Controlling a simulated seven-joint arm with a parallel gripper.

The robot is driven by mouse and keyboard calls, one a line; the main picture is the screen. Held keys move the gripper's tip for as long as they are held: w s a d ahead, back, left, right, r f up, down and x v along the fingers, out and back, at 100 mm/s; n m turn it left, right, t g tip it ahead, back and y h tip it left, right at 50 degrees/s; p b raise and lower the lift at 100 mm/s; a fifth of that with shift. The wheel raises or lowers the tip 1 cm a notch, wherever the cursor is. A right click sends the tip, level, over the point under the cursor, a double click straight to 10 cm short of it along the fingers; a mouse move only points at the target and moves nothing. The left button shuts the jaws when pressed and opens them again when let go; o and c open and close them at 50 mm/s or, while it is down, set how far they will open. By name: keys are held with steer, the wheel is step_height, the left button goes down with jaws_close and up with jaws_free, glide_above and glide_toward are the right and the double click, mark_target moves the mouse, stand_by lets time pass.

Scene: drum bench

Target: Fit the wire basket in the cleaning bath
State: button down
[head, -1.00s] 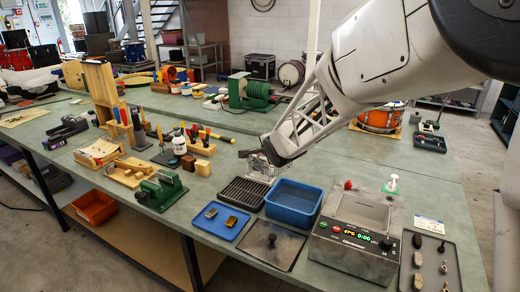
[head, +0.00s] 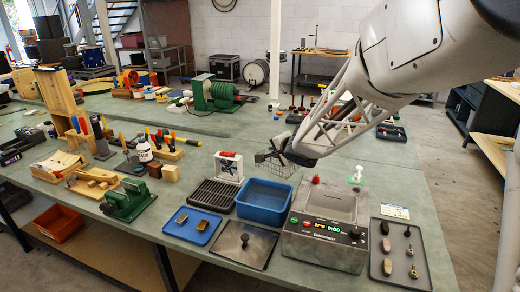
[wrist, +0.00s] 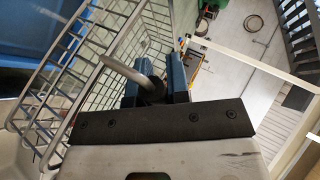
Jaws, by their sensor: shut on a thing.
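The wire basket (head: 272,166) hangs from my gripper (head: 287,150) in the head view, above the back right part of the blue tub. In the wrist view the basket's wire mesh (wrist: 95,65) fills the left side, and my gripper's blue jaws (wrist: 155,82) are shut on its looped handle (wrist: 125,72). The cleaning bath (head: 321,240) is the steel unit to the right of the blue tub, with an open, empty-looking tank (head: 329,204) and a lit front panel. The basket is left of and behind the tank, apart from it. Its exact height is unclear.
The blue tub (head: 264,207) stands left of the bath. A dark lid plate with a knob (head: 243,240) lies in front.

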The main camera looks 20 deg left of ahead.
steer(key=s+d+f+n+g+y, duration=0.1)
steer(key=s+d+f, duration=0.1)
steer(key=d, duration=0.7)
steer(key=s+d+f+n+g+y, duration=0.1)
steer(key=s+d+f+n+g, duration=0.1)
steer(key=d, duration=0.8)
steer(key=shift+s+f, duration=0.25)
steer(key=shift+f, duration=0.1)
steer(key=shift+f, duration=0.2)
